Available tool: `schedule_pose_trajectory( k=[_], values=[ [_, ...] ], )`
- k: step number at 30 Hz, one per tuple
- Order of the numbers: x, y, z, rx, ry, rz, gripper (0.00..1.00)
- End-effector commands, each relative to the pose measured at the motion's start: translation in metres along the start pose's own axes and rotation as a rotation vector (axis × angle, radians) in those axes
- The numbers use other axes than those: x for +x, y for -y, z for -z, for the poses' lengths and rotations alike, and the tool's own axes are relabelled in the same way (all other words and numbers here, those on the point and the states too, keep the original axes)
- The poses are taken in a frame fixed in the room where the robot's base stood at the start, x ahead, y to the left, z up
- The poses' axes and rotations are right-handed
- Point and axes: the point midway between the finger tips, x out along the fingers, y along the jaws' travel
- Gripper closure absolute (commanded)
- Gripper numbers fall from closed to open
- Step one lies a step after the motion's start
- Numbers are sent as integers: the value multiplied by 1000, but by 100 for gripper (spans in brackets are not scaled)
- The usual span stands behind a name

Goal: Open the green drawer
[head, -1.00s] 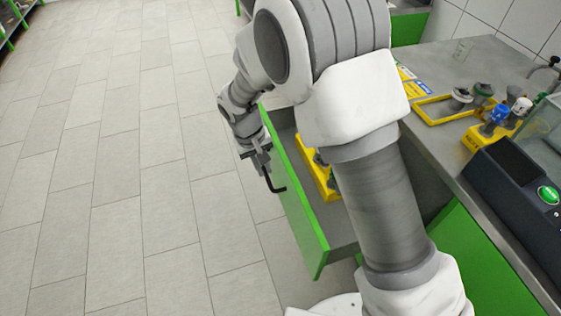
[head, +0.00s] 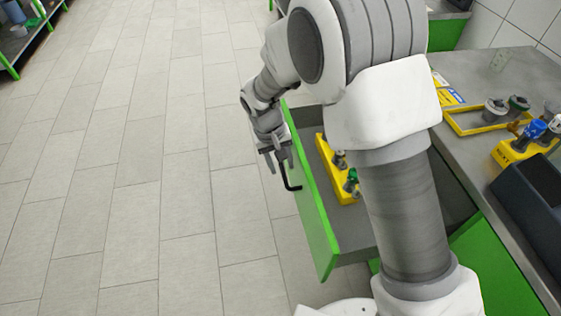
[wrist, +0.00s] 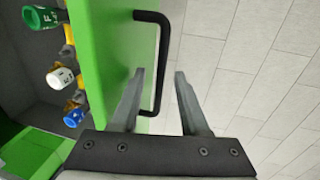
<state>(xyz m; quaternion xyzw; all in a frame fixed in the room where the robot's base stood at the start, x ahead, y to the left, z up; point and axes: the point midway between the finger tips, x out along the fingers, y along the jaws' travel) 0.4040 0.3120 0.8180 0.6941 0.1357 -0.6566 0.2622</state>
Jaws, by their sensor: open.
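The green drawer (head: 312,205) is pulled well out from under the bench in the head view. Its green front also shows in the wrist view (wrist: 112,60). The black handle (head: 290,180) stands out from the drawer's front; in the wrist view the handle (wrist: 165,60) runs along the front. My gripper (head: 275,163) is open and empty beside the handle. In the wrist view its two fingers (wrist: 160,95) point toward the handle, with the left finger near the bar; I cannot tell if they touch. My arm hides part of the drawer's inside.
A yellow holder (head: 328,160) with several valve-like parts lies in the drawer. A yellow frame (head: 465,125) and a yellow stand (head: 512,153) with parts sit on the grey benchtop (head: 480,75), near a dark device (head: 535,195). The tiled floor (head: 150,180) to the left is clear.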

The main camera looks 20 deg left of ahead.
Motion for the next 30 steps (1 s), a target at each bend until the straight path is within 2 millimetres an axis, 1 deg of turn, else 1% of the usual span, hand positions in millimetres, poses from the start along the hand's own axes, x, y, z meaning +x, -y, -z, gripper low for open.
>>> schedule_pose_trajectory(
  k=[4, 7, 11, 18, 21, 24, 27, 30],
  values=[
    [-6, 0, 0, 0, -1, 0, 55],
    [-20, 0, 1, 0, -3, 1, 55],
    [-49, 0, 1, 0, -6, 2, 55],
    [-109, 0, 1, 0, -5, 2, 55],
    [-131, 0, 1, -1, -4, 1, 55],
    [-150, 0, 0, -1, -4, 1, 55],
    [-163, 0, 1, -1, -3, 1, 55],
    [-171, 0, 0, -1, -1, 0, 55]
  ],
)
